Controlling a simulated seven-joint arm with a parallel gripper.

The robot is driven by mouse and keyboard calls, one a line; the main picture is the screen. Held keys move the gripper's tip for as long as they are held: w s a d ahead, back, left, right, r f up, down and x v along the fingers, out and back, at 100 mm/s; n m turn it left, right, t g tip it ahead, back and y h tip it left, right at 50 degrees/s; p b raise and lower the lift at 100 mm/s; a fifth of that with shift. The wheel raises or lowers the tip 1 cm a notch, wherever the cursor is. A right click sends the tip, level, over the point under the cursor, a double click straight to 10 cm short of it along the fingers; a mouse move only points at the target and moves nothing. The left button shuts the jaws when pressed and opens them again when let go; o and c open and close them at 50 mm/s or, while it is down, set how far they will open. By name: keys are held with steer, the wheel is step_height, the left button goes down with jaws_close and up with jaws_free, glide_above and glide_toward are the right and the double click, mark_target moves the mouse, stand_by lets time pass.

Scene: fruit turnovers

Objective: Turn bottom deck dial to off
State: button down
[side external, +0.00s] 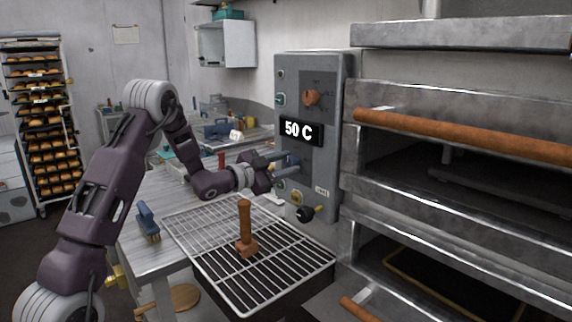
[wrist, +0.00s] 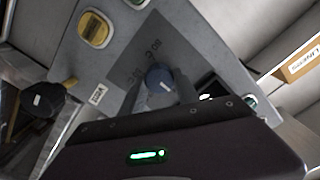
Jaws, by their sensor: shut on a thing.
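The grey control panel (side external: 335,165) stands beside the deck ovens. Its lower dial (side external: 293,159) is blue and mostly hidden by my gripper. In the wrist view the dial (wrist: 159,78) shows as a round blue-grey knob on a darker plate with small markings, too blurred to read surely. My gripper (side external: 284,165) reaches the panel from the left, and its fingers (wrist: 160,88) are shut on the dial, one on each side. An orange-brown upper dial (side external: 311,97) sits above the display (side external: 301,131), which reads 50 C.
A wire rack (side external: 205,255) below my arm carries an upright wooden-handled tool (side external: 245,225). A black knob (side external: 307,214) juts out low on the panel. Oven doors with a brown handle (side external: 460,135) fill the right.

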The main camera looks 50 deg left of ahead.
steer(key=shift+n, duration=0.3)
stand_by(0.4)
steer(key=c, duration=0.9)
jaws_free()
steer(key=s, duration=0.7)
